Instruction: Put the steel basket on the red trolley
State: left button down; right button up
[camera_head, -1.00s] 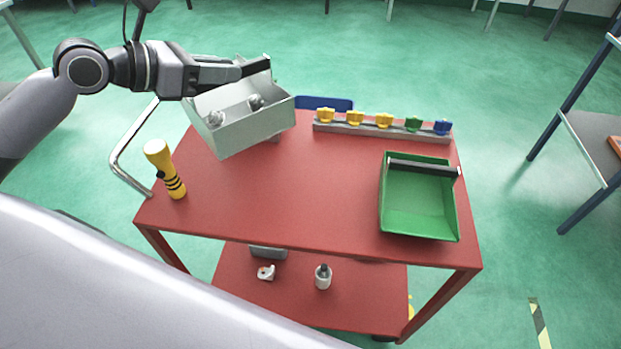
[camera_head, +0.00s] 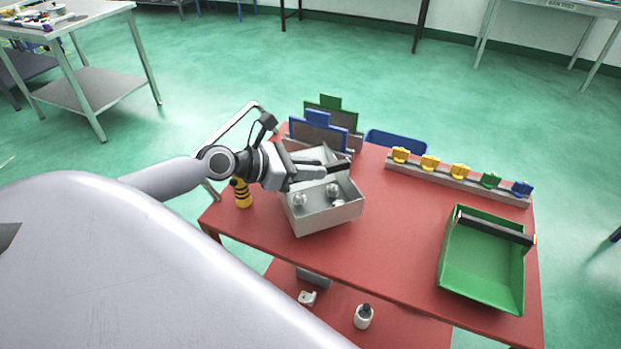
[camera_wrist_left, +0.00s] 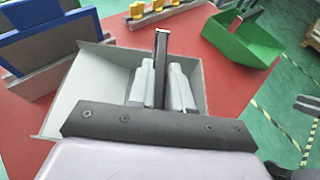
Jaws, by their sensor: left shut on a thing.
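The steel basket (camera_head: 325,217) is a grey open box with a few small metal castings in it. It is over the left part of the red trolley's top (camera_head: 390,222), nearly level; I cannot tell if its base touches. My left gripper (camera_head: 338,170) is above the basket, shut on its handle, and the fingers hide part of it. In the left wrist view the basket's wall (camera_wrist_left: 75,88) shows around the fingers (camera_wrist_left: 160,85). My right gripper is not in view.
A green basket (camera_head: 482,262) stands at the trolley's right. A rail with coloured knobs (camera_head: 458,182) lines the back edge. Blue and green upright plates (camera_head: 320,132) stand behind the steel basket. A yellow-black torch-like object (camera_head: 242,194) is close at its left. The trolley's middle is clear.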

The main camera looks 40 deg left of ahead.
pick_arm(q)
notch_tip(320, 180, down, 3)
jog(key=shift+b, duration=0.4)
jog(key=c, duration=1.1)
grip_release()
jog(key=shift+f, duration=0.1)
jog(key=shift+o, duration=0.2)
jog(key=shift+s, duration=0.1)
jog(key=shift+v, duration=2.3)
jog(key=v, duration=0.7)
jog(key=shift+a, duration=0.1)
